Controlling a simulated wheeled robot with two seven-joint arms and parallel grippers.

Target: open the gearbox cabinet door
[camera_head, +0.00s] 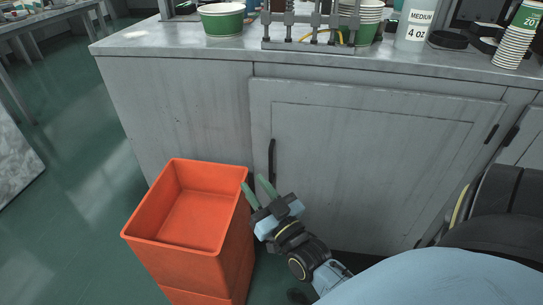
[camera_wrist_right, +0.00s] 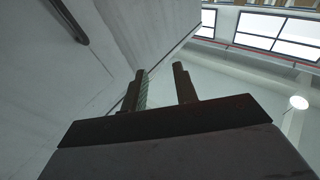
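The gearbox cabinet door (camera_head: 360,150) is a grey panel that looks shut in the cabinet front. Its dark vertical handle (camera_head: 271,160) is near the door's left edge. In the right wrist view the handle (camera_wrist_right: 68,18) is at the upper left, outside the fingers. My right gripper (camera_head: 255,182) is just below and left of the handle in the head view, its fingers apart with nothing between them. The right wrist view also shows the gripper (camera_wrist_right: 160,84) open and empty. My left gripper is not in view.
An orange bin (camera_head: 190,215) stands on the floor left of the door, close to my right gripper. The grey countertop (camera_head: 165,42) above holds a green-and-white tub (camera_head: 222,20), a metal rack and stacked cups (camera_head: 517,35). Green floor at the left is mostly clear.

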